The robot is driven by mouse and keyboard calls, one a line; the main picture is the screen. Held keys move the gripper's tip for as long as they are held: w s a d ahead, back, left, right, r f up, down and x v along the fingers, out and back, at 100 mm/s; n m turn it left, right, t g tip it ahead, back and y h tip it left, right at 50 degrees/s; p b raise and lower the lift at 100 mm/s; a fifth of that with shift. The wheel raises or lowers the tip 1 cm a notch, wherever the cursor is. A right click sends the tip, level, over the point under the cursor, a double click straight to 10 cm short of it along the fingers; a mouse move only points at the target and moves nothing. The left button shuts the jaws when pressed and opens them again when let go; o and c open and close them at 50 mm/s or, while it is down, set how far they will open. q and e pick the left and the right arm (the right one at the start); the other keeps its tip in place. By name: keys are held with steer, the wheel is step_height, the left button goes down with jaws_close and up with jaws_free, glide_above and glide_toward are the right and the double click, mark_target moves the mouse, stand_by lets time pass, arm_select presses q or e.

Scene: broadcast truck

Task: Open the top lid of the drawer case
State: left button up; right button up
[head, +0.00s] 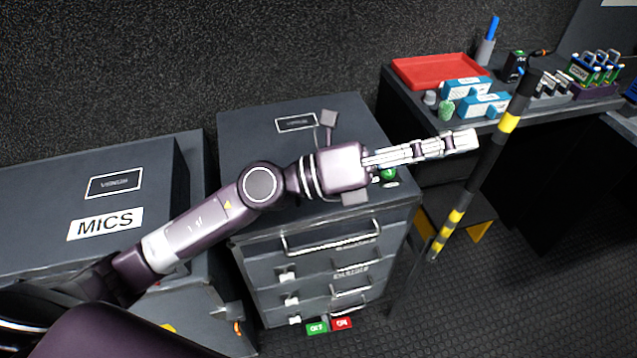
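The dark grey drawer case (262,262) stands in the middle of the head view. Its top lid (250,150) lies flat and looks shut, with a framed label on it. The case front has several drawers with bar handles and small white latches. My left arm reaches over the lid from the left. My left gripper (445,145) points right, its fingers extending past the case's right edge. The fingers appear edge-on and overlapped, so their opening is unclear. Nothing is visibly held. The wrist hides part of the lid. My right gripper is not in view.
A case marked MICS (50,195) stands left of the drawer case. A black and yellow striped pole (487,165) rises at right. Behind it, a table holds a red tray (440,70) and blue boxes (484,106). Green and red tags lie low in front.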

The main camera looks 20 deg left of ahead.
arm_select(q)
steer(key=w+a+f+m+g+y, duration=0.1)
steer(key=a+f+m+g+y, duration=0.1)
steer(key=f+m+y, duration=0.35)
steer(key=w+a+f+m+g+y, duration=0.1)
steer(key=a+f+m+g+y, duration=0.1)
steer(key=f, duration=0.7)
steer(key=w+a+f+y, duration=0.3)
steer(key=a+y, duration=0.2)
steer(key=a, duration=0.5)
steer(key=w+a+f+y, duration=0.3)
steer(key=a+y, duration=0.2)
steer(key=a, duration=0.5)
steer(key=shift+m+h, duration=0.35)
steer(key=p+x, duration=0.1)
steer(key=x, duration=0.6)
steer(key=shift+w+d+f+p, duration=0.15)
steer(key=shift+f+p, duration=0.05)
steer(key=shift+p, duration=0.1)
jaws_close()
